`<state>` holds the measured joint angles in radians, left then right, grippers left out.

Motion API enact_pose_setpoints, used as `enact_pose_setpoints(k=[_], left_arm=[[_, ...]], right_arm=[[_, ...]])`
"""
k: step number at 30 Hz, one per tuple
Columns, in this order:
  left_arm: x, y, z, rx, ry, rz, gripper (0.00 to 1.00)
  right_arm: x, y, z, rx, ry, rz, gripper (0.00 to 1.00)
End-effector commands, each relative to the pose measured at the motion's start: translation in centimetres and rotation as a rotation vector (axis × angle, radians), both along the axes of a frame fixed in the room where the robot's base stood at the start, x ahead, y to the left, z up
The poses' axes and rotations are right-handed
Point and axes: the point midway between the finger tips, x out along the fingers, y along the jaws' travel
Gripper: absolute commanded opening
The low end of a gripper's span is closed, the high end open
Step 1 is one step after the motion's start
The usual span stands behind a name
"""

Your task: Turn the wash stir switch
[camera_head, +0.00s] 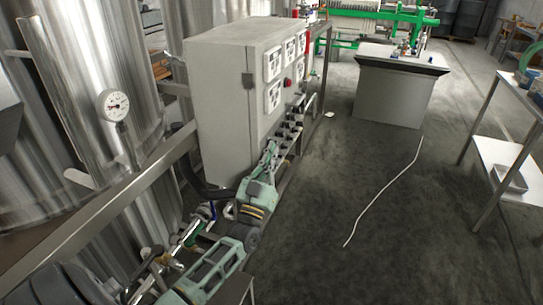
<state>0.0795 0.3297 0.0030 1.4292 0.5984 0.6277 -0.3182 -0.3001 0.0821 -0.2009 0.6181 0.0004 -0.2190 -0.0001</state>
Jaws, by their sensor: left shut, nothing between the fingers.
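A grey control cabinet (228,105) stands left of centre, beside the steel tanks. I cannot tell which of these is the wash stir switch, as labels are too small to read. My left gripper (271,150) is shut and empty. It is close to the near lower end of the switch face; I cannot tell if it touches a switch. The gripper and its pale green arm hide part of the cabinet's lower edge. My right gripper is not in view.
Large steel tanks (90,80) with a round gauge (114,105) and a metal rail (105,215) line the left. Pipes and valves lie low at the bottom. The dark floor right of the cabinet is open, with a white cable (387,190). A table (507,155) stands at right.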

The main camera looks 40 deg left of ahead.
Motion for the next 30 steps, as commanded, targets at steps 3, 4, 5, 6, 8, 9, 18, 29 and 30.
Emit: enact_pose_setpoints(k=[3, 4, 5, 6, 8, 9, 18, 29, 30], left_arm=[[-0.8, 0.3, 0.1, 0.001, -0.011, 0.007, 0.00], [-1.1, 0.2, -0.2, 0.000, -0.010, 0.007, 0.00], [-1.5, 0.1, -0.5, 0.000, -0.008, 0.007, 0.00], [-2.0, -0.1, -0.8, 0.000, -0.006, 0.006, 0.00], [-2.9, -0.4, -1.4, 0.000, -0.005, 0.005, 0.00], [-3.5, -0.6, -1.8, 0.001, -0.005, 0.004, 0.00], [-6.4, -1.6, -3.7, 0.003, -0.002, 0.002, 0.00], [-6.7, -2.0, -5.0, 0.001, 0.024, -0.005, 0.00], [-6.6, -2.2, -6.0, -0.001, 0.051, -0.011, 0.00]], right_arm=[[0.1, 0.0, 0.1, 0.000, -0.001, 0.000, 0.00], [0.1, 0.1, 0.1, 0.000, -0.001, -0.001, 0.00], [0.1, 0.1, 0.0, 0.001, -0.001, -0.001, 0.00], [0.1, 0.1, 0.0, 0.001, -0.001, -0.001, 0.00], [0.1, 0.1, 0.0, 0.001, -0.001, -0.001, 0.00], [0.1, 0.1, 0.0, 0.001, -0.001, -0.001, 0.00], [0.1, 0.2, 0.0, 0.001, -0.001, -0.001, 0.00], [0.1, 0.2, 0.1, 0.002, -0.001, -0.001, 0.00], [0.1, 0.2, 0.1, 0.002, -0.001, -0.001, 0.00]])
